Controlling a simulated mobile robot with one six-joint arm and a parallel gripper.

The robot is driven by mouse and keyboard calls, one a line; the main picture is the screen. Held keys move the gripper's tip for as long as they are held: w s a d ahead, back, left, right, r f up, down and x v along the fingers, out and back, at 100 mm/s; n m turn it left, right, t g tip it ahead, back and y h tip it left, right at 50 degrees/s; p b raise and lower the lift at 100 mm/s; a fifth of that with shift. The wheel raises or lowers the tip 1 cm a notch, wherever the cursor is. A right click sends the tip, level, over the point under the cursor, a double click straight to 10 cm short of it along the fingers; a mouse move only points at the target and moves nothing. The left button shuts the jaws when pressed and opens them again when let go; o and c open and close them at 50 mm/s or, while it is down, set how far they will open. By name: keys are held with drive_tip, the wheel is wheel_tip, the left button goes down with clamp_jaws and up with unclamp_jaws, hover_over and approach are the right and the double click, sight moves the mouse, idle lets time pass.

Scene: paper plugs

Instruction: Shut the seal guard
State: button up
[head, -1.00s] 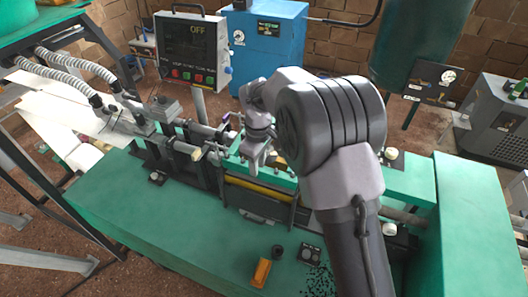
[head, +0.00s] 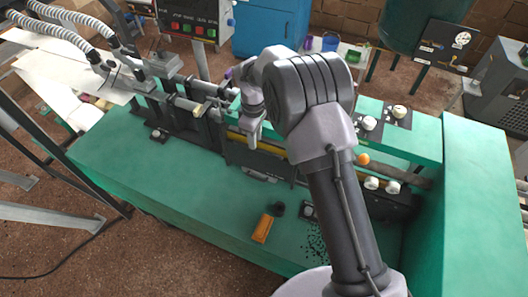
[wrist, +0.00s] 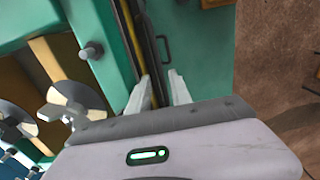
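The seal guard appears to be the dark panel (head: 237,157) on the front of the green machine, below a yellow bar; I cannot tell for certain. A small handle (head: 260,175) sits low on this front, and a dark handle (wrist: 166,48) shows beside the yellow strip in the wrist view. My gripper (head: 253,141) hangs above the yellow bar, pointing down. In the wrist view its two pale fingers (wrist: 162,92) are apart, with nothing seen held between them. The handle lies beyond the fingertips, apart from them. My arm hides part of the machine to the right.
An orange block (head: 262,229) and a small black ring (head: 278,209) lie on the green table (head: 190,205). White knobs (head: 371,183) stand to the right of my arm. Clamps and hoses (head: 95,30) are at the left. The table's front left is clear.

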drive_tip(key=shift+f+b, duration=1.25)
drive_tip(key=shift+f, duration=0.75)
clamp_jaws()
drive_tip(key=shift+r, duration=0.15)
drive_tip(key=shift+r+p, duration=2.6)
drive_tip(key=shift+r, duration=0.85)
drive_tip(key=shift+w+r, duration=0.1)
drive_tip(key=shift+w, duration=0.1)
unclamp_jaws()
drive_tip(key=shift+r, duration=0.1)
drive_tip(key=shift+s, duration=0.15)
